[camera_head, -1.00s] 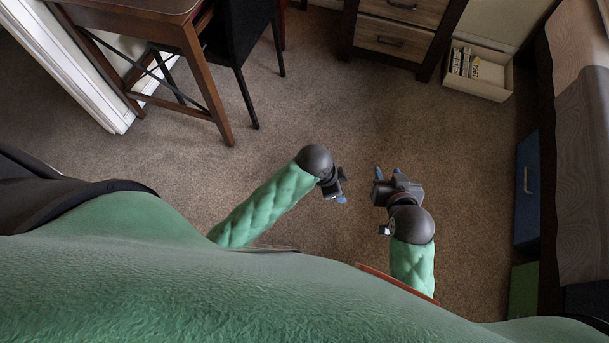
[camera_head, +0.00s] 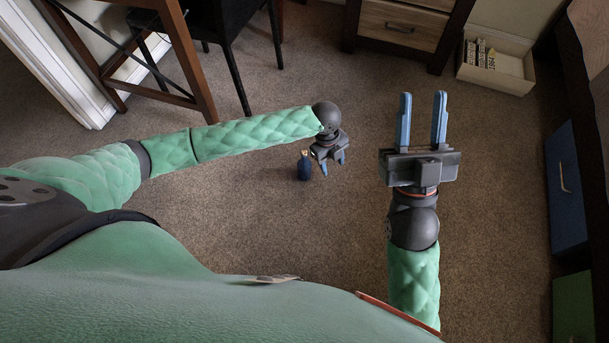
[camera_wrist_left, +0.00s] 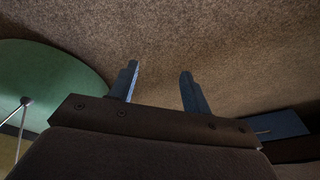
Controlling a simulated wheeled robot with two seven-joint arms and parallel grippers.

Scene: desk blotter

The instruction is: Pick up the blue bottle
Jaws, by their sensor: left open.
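The small dark blue bottle (camera_head: 304,170), with a tan or orange top, is just left of my left gripper in the head view. It looks upright over the brown carpet; I cannot tell exactly what it rests on. My left gripper (camera_head: 332,167) is open, its blue fingertips pointing down the picture, and the bottle is not between them. In the left wrist view, the gap between the left fingers (camera_wrist_left: 158,82) shows only carpet. My right gripper (camera_head: 422,97) is open and empty, farther right, its fingers pointing up the picture.
A wooden table (camera_head: 187,60) and dark chair (camera_head: 235,45) stand at the upper left. A drawer cabinet (camera_head: 400,30) and open box (camera_head: 497,70) are at the top right. A blue drawer front (camera_head: 566,185) is at the right edge. Carpet between is clear.

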